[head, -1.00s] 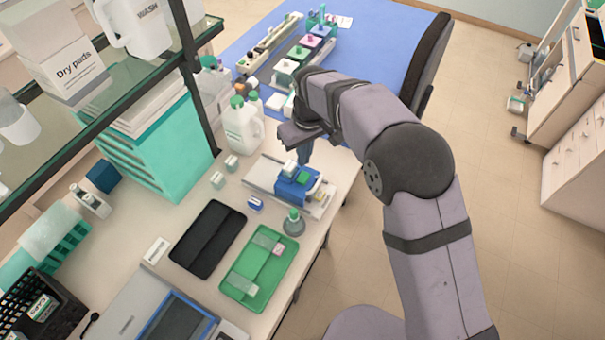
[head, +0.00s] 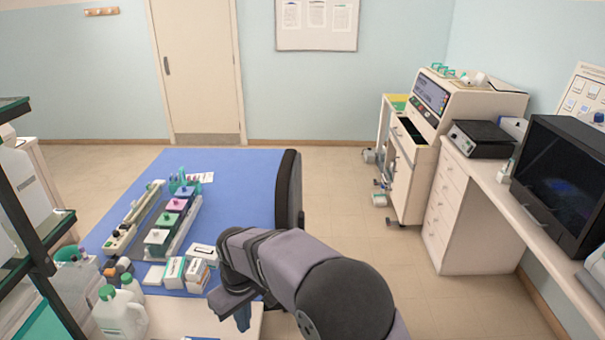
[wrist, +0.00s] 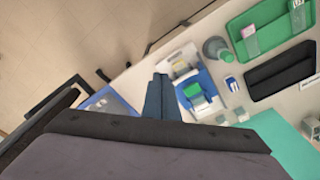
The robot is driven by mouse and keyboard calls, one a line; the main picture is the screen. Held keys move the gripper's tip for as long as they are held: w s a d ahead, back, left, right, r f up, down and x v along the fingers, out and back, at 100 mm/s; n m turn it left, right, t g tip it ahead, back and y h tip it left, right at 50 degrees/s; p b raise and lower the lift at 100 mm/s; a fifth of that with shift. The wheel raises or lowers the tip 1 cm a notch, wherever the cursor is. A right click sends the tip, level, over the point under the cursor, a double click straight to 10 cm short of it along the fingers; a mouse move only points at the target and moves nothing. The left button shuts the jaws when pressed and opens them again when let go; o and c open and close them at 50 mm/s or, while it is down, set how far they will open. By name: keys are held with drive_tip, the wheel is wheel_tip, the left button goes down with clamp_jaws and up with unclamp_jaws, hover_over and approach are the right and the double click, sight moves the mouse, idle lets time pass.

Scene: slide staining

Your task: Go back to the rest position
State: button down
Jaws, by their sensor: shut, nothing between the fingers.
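My gripper (head: 243,318) hangs at the end of my folded arm in the head view, over the near edge of the bench. Its blue fingers point down and are closed, with nothing between them. In the wrist view the closed fingers (wrist: 160,98) show above the bench, beside a blue block with a green top (wrist: 194,93) on a white base. The fingers look apart from the block.
White jugs (head: 118,312) and a shelf (head: 40,240) stand at left. The wrist view shows a green tray (wrist: 268,32) and a black tray (wrist: 280,72). Open floor lies right of the mat.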

drive_tip(key=s+d+m+b, duration=0.1)
drive_tip(key=s+d+m, duration=0.2)
drive_tip(key=d, duration=0.7)
drive_tip(key=s+d+m+b, duration=0.1)
drive_tip(key=s+d+m, duration=0.1)
drive_tip(key=d, duration=0.8)
drive_tip(key=s+d+f+m, duration=0.3)
drive_tip(key=s+d+m, duration=0.1)
drive_tip(key=s+d, duration=0.6)
drive_tip(key=shift+s+g+h+b, duration=0.3)
drive_tip(key=shift+s+h+b, duration=0.1)
drive_tip(key=shift+s, duration=0.6)
